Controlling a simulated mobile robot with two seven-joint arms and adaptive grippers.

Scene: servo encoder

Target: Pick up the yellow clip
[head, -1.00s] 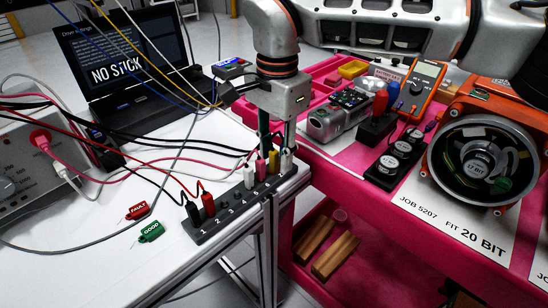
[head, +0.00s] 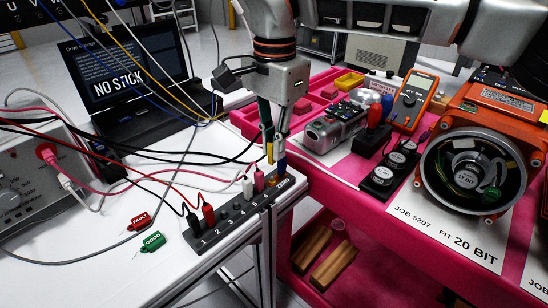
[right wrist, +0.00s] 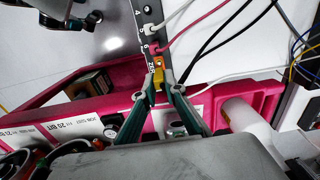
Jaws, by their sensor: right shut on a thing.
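The yellow clip (head: 270,153) shows between the fingertips of my right gripper (head: 275,140), above the far end of the dark numbered terminal strip (head: 208,233). In the right wrist view the yellow clip (right wrist: 158,63) sits at the tips of the two green-sided fingers of my right gripper (right wrist: 158,88), which are shut on it. An orange-yellow spot shows on the strip below the clip. I cannot tell how far the clip is clear of the strip. My left gripper is not in view.
White (head: 248,187), pink (head: 259,180), red (head: 208,213) and black (head: 193,219) clips stand in the strip, with cables trailing left. FAULT (head: 139,221) and GOOD (head: 152,241) tags lie on the white table. A pink bench (head: 330,190) with a multimeter (head: 413,97) is at right.

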